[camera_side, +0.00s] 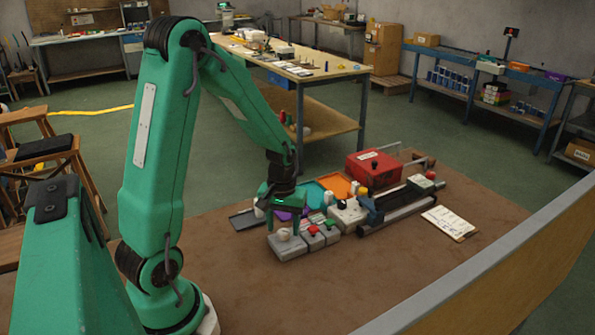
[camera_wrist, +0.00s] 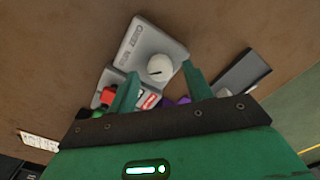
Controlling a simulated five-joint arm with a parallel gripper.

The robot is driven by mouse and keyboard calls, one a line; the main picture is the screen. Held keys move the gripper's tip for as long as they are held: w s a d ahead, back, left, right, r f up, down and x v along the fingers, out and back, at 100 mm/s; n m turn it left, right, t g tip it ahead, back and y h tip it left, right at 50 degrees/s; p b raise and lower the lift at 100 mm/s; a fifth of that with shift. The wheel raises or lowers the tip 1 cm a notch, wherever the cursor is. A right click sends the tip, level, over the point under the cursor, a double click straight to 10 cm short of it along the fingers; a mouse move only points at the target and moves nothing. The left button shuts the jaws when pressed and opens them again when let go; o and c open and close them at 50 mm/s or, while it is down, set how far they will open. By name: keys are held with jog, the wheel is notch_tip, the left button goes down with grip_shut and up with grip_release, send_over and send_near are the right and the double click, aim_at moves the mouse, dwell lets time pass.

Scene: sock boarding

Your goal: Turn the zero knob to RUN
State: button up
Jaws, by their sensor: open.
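The zero knob (camera_wrist: 159,67) is a round white knob with a short dark mark, on a light grey box (camera_wrist: 150,42) with small lettering. In the side view the knob (camera_side: 284,234) sits on top of the grey box (camera_side: 287,249) at the front of the work area. My gripper (camera_wrist: 161,84) is open, with one green finger on each side of the knob in the wrist view. In the side view my gripper (camera_side: 283,222) points down right at the knob. I cannot tell whether the fingers touch it. The RUN setting is not clearly readable.
Beside the knob box stand grey boxes with a red button (camera_side: 313,229) and a green button (camera_side: 331,223). A dark tray (camera_side: 246,219) lies to the left. A red box (camera_side: 374,167), a long dark rail (camera_side: 397,212) and a paper card (camera_side: 449,222) lie to the right.

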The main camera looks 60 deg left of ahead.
aim_at(284, 232)
jog(key=shift+r, duration=3.35)
jog(key=s+d+r+m+t, duration=0.5)
jog(key=s+d+r+m, duration=0.4)
jog(key=d+r, duration=0.4)
jog(key=shift+r+t, duration=0.3)
jog(key=shift+r, duration=0.1)
jog(key=shift+d, duration=0.1)
